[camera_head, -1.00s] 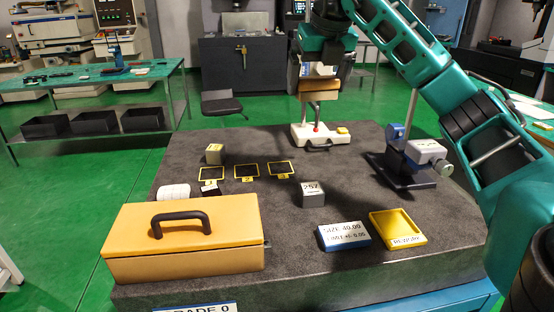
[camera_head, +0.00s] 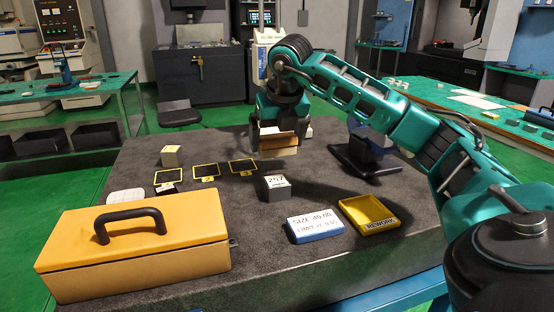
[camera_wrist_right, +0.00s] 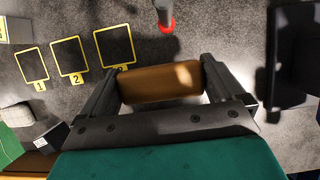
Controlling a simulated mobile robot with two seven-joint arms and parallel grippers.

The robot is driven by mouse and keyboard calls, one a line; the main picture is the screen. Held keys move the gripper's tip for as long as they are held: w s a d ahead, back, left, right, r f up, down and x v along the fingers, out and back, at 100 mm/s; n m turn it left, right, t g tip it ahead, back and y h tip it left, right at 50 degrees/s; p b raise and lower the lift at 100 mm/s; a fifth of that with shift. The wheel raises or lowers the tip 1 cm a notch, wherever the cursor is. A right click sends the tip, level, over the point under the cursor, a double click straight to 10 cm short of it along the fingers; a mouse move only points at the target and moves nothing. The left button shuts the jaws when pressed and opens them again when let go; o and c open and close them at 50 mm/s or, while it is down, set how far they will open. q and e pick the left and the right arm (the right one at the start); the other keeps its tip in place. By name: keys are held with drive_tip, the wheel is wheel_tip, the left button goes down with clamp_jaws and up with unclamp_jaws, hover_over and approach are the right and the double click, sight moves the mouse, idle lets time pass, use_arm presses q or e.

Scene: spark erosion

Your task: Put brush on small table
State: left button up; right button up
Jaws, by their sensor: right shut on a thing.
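A brown wooden block, which I take to be the brush (camera_wrist_right: 160,83), is between the two fingers of my right gripper (camera_wrist_right: 158,88) in the wrist view. My right gripper (camera_head: 277,146) is shut on it, above the far part of the grey granite slab in the head view, where the brush (camera_head: 278,143) shows partly. Two green-topped tables show: one at left (camera_head: 70,90) and one at right (camera_head: 435,95). I cannot tell which is the small table. My left gripper is out of view.
On the slab (camera_head: 225,215) are an orange toolbox (camera_head: 135,245), a grey block (camera_head: 276,188), yellow-framed pads (camera_head: 206,171), a size sign (camera_head: 315,227) and a yellow rework tray (camera_head: 367,214). A dark stand (camera_head: 365,158) is right of the gripper. The right table holds papers and small parts.

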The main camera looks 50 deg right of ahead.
sight(279, 147)
wheel_tip(279, 147, down, 4)
drive_tip(key=shift+f+b, duration=0.1)
drive_tip(key=shift+b, duration=0.3)
